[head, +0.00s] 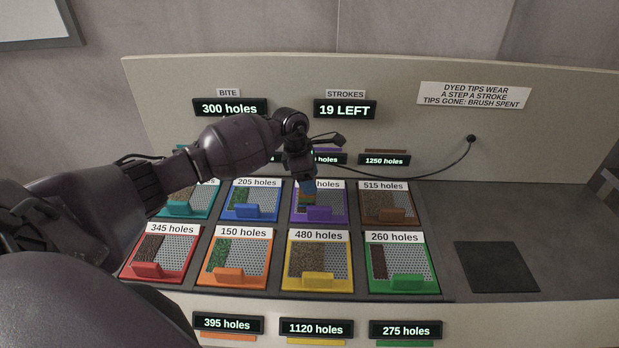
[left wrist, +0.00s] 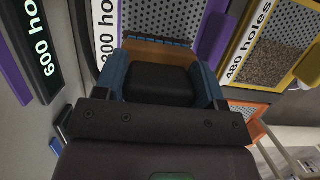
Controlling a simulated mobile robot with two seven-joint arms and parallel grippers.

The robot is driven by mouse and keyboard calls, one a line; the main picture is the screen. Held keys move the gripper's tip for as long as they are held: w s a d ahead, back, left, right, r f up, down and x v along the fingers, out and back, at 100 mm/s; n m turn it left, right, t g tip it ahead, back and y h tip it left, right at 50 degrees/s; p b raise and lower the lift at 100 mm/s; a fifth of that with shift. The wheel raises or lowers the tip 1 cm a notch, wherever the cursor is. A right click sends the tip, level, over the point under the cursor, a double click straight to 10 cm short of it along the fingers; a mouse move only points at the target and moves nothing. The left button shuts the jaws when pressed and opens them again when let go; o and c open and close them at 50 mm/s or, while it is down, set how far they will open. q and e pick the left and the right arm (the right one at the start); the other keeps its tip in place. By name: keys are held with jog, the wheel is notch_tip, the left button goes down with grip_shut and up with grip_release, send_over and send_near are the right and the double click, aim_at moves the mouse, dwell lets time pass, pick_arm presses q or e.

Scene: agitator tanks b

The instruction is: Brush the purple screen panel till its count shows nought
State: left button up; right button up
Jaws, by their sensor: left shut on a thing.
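The purple screen panel (head: 330,208) is in the back row, third from the left, with a purple block at its front edge. It also shows in the left wrist view (left wrist: 168,18). My left gripper (head: 306,186) is over this panel, its blue fingers (left wrist: 116,72) shut on a brush with a dark block (left wrist: 160,84) and an orange-brown part (left wrist: 160,52) edged in blue. I cannot tell whether the brush touches the mesh. The purple-striped display (left wrist: 40,50) reads "600 ho", cut off by the frame. The right gripper is not in view.
Other coloured panels surround it, including blue (head: 256,198), brown (head: 390,203) and yellow (head: 318,262). Wall displays read "300 holes" (head: 230,107) under BITE and "19 LEFT" (head: 345,109) under STROKES. A cable (head: 440,168) hangs from the backboard. A dark square (head: 497,266) lies clear at right.

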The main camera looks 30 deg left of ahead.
pick_arm(q)
jog(key=shift+f+b, duration=0.3)
jog(key=shift+f, duration=0.2)
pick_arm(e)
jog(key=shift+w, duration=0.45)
pick_arm(q)
jog(key=shift+f, duration=0.2)
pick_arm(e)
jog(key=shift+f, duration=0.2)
